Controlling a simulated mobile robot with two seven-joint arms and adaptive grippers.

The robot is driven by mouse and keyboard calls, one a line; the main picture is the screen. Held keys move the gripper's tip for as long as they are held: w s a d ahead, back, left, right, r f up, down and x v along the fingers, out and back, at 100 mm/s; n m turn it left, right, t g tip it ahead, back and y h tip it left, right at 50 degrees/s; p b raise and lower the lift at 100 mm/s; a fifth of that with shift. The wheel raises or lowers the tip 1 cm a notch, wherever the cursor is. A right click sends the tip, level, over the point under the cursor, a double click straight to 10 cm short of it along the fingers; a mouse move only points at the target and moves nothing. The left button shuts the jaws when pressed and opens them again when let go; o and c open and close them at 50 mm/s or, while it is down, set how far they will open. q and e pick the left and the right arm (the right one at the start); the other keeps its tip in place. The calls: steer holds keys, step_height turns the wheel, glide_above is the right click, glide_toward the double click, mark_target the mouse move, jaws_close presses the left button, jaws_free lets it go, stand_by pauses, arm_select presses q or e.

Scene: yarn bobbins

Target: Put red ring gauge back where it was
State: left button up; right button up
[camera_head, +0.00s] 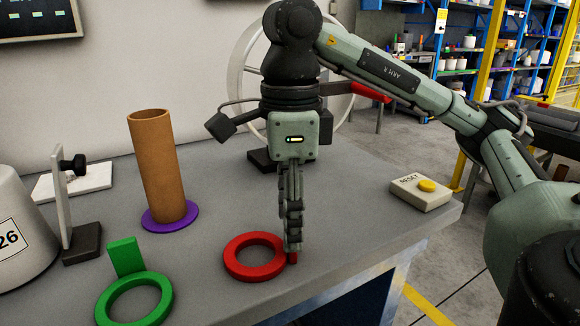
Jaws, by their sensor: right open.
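The red ring gauge (230,257) lies flat on the grey table, near the front edge. My right gripper (292,250) points straight down at the ring's right side, with its fingertips close to the table. It is open. A small red piece shows at the fingertips, and the gripper hides much of that side of the ring. I cannot tell whether the fingers touch it. My left gripper is not in view.
A green ring gauge (104,306) with an upright tab lies at front left. A brown tube (155,165) stands on a purple disc (183,219). A reset box (418,197) sits near the right edge. A white container (20,220) and a stand (62,205) are at left.

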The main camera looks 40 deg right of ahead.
step_height(320, 180, up, 7)
steer(key=shift+r+p, duration=0.1)
steer(key=shift+p, duration=1)
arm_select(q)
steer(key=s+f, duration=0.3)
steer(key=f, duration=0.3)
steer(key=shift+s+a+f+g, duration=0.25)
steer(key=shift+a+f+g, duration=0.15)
arm_select(e)
steer(key=shift+r, duration=1.45)
